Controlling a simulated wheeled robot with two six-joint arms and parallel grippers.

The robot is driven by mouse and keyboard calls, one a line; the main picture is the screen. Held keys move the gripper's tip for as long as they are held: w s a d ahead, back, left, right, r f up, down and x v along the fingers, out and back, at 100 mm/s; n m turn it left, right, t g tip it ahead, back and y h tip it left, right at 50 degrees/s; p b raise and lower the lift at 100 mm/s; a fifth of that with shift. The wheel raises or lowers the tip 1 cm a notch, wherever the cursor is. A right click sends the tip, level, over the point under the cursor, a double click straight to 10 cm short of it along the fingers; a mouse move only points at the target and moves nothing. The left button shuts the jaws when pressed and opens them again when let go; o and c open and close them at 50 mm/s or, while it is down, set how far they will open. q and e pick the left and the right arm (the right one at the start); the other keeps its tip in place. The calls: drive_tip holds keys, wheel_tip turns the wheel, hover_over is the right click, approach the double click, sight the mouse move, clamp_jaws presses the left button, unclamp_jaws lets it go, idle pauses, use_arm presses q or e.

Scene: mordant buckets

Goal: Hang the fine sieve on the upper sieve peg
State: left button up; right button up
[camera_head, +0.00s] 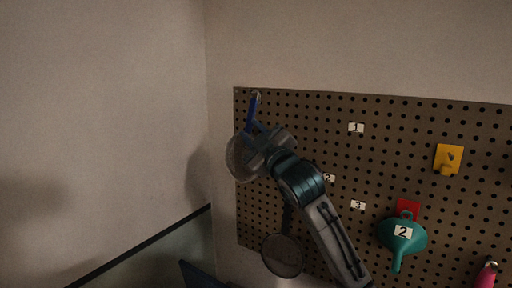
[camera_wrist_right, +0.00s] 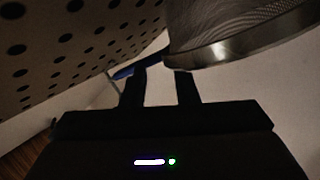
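The fine sieve, with a blue handle (camera_head: 251,115) and a round mesh bowl (camera_head: 238,160), is at the pegboard's upper left corner. Its handle points up, and its top end is at a light metal peg (camera_head: 257,94); the exact contact is too small to tell. My right gripper (camera_head: 263,149) is beside the sieve, partly in front of it. In the right wrist view the fingers (camera_wrist_right: 163,82) stand apart with a gap between them. The sieve's rim (camera_wrist_right: 235,45) and blue handle (camera_wrist_right: 122,72) show just beyond the fingertips. My left gripper is not in view.
A dark sieve (camera_head: 283,257) hangs lower on the pegboard (camera_head: 320,110), left of my right forearm. A teal funnel (camera_head: 402,236), a yellow hook (camera_head: 447,159) and a pink-handled tool (camera_head: 486,275) are on the right. The wall at left is bare.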

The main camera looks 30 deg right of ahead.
drive_tip(key=s+a+r+b, duration=0.2)
drive_tip(key=s+a+b, duration=0.6)
drive_tip(key=s, duration=0.5)
drive_tip(key=shift+s+a, duration=0.25)
drive_tip(key=shift+s, duration=0.15)
